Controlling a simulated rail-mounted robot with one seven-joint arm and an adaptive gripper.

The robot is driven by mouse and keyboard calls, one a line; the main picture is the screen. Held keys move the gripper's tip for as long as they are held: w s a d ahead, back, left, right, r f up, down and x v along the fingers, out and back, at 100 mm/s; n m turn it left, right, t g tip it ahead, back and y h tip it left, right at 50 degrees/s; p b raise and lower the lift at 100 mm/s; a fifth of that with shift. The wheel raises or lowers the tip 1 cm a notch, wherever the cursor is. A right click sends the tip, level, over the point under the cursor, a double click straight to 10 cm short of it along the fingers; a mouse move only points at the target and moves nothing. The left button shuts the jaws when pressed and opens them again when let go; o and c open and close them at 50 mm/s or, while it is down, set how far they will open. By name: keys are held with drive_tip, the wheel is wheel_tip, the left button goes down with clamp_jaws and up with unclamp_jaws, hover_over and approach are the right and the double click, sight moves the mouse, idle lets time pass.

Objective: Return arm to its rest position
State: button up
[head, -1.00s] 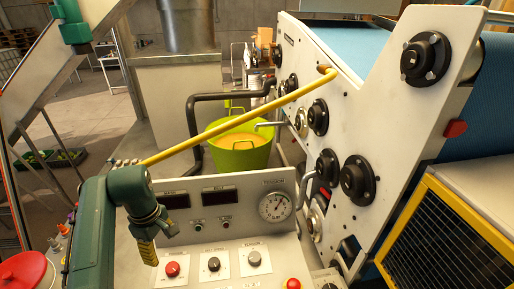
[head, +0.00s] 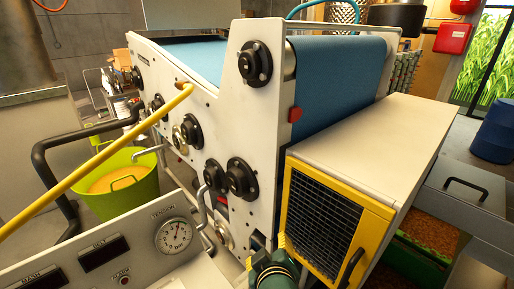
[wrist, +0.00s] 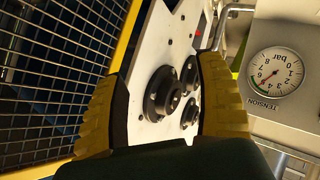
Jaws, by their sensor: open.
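My gripper (wrist: 163,75) is open and empty in the wrist view, its two yellow fingers spread apart. Between and beyond the fingers show black round knobs on the press's white side plate (wrist: 150,60). In the head view my green arm end (head: 275,268) shows at the bottom edge, in front of the press and beside the yellow-framed mesh guard (head: 325,225). Most of the arm is out of the picture there.
The control panel with the tension gauge (head: 174,237) is at lower left; the gauge also shows in the wrist view (wrist: 276,74). A yellow bar (head: 95,160) crosses the left side. A lime tub (head: 120,185) stands behind it. A blue barrel (head: 495,130) stands far right.

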drive_tip(key=s+d+r+m+t, duration=0.2)
drive_tip(key=s+r+t, duration=0.25)
drive_tip(key=r, duration=0.35)
drive_tip(key=s+d+r+m+t+h, duration=0.1)
drive_tip(key=s+r+m+t, duration=0.3)
drive_tip(key=r, duration=0.5)
drive_tip(key=s+d+r+m+t, duration=0.1)
drive_tip(key=s+d+r+t, duration=0.1)
drive_tip(key=s+r, duration=0.5)
wheel_tip(320, 180, up, 17)
drive_tip(key=w+m+p, duration=0.1)
drive_tip(key=p, duration=1.4)
drive_tip(key=shift+w+f, duration=0.15)
drive_tip(key=shift+f, duration=0.05)
drive_tip(key=shift+t, duration=0.25)
